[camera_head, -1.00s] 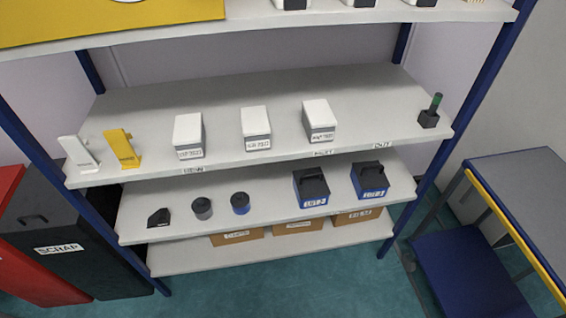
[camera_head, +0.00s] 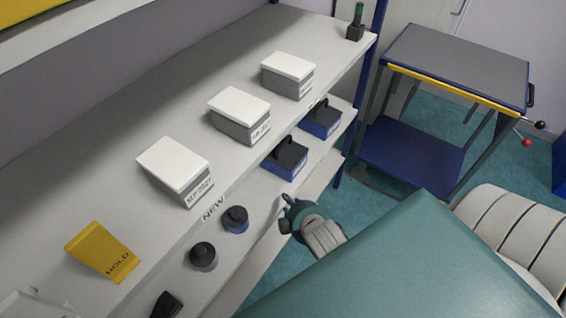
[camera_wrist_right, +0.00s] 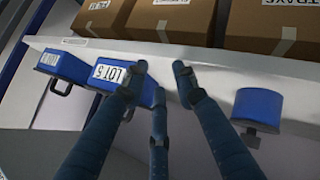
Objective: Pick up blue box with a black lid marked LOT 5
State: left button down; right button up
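The blue box marked LOT 5 (camera_wrist_right: 117,77) shows in the right wrist view, which is upside down, so its black lid is mostly hidden. In the head view it appears to be the nearer black-lidded blue box (camera_head: 285,160) on the middle shelf; its label is unreadable there. A second such box (camera_head: 321,119) stands just beyond it, also in the wrist view (camera_wrist_right: 66,64). My right gripper (camera_wrist_right: 160,76) is open and empty, its fingers beside the LOT 5 box, not around it. In the head view this gripper (camera_head: 288,213) is just off the shelf front. My left gripper is not in view.
A blue round container (camera_head: 235,219) and a grey one (camera_head: 203,256) stand on the same shelf. White-lidded boxes (camera_head: 240,113) stand on the shelf above, which overhangs. Cardboard boxes (camera_wrist_right: 180,22) fill the lower shelf. A cart (camera_head: 455,70) stands right of the rack.

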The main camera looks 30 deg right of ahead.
aim_at(285, 142)
jog(key=w+d+r+n+t+h, duration=0.2)
jog(key=w+d+r+n+t, duration=0.45)
jog(key=r+n, duration=0.2)
jog(key=shift+g, duration=0.35)
jog(key=x, duration=1.1)
jog(key=shift+w+a+r+b, duration=0.25)
jog(key=shift+a+b, duration=0.1)
jog(key=shift+s, duration=0.1)
grip_shut()
jog(key=shift+r, duration=0.25)
